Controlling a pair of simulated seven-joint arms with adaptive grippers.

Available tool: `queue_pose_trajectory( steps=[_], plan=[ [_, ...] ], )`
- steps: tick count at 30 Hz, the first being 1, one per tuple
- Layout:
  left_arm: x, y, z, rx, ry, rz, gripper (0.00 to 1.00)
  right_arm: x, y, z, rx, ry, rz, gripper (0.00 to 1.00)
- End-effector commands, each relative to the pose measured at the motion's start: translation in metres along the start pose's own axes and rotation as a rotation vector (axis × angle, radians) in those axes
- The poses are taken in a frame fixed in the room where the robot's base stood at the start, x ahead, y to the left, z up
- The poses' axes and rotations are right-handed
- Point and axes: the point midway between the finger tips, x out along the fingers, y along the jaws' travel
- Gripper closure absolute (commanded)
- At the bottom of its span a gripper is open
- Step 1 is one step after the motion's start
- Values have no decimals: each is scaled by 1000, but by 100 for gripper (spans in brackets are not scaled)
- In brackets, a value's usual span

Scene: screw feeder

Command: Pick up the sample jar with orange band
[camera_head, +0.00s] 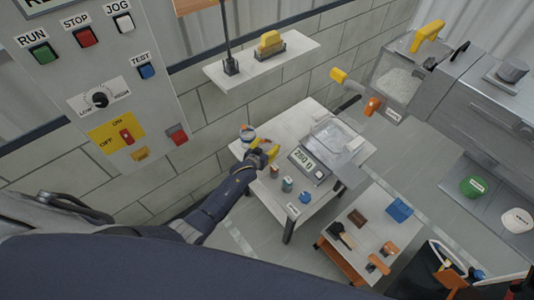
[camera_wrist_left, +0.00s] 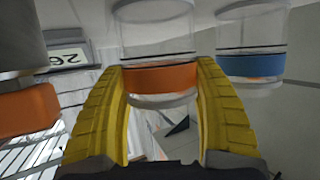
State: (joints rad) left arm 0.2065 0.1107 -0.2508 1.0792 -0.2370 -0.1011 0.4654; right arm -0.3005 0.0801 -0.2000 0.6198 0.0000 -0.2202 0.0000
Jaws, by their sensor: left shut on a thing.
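The sample jar with orange band (camera_wrist_left: 163,78) is clear and stands between the two yellow fingers of my left gripper (camera_wrist_left: 160,100) in the left wrist view. The fingers are shut on it, one on each side at the band. A similar jar with a blue band (camera_wrist_left: 252,66) is close beside it on the right. In the head view my left gripper (camera_head: 266,151) is over the back left part of the white table (camera_head: 310,118). The held jar cannot be clearly made out there. My right gripper is not in view.
A scale (camera_head: 303,158) with a clear bin stands right of my left gripper. A wall shelf (camera_head: 225,76) is behind, a control panel (camera_head: 100,60) at left, and a low cart (camera_head: 350,215) in front right.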

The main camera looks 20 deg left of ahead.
Motion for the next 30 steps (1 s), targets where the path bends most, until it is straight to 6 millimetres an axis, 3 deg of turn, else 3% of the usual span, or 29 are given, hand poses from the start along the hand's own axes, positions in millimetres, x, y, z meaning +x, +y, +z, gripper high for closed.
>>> queue_pose_trajectory(
  steps=[1,9,22,30],
  plan=[
    [0,0,0,0,0,0,56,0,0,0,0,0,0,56],
    [0,0,0,0,0,0,85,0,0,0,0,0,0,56],
    [-2,-1,-7,1,1,-1,86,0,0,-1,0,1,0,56],
    [-16,-1,-39,2,5,0,86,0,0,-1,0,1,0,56]
  ],
)
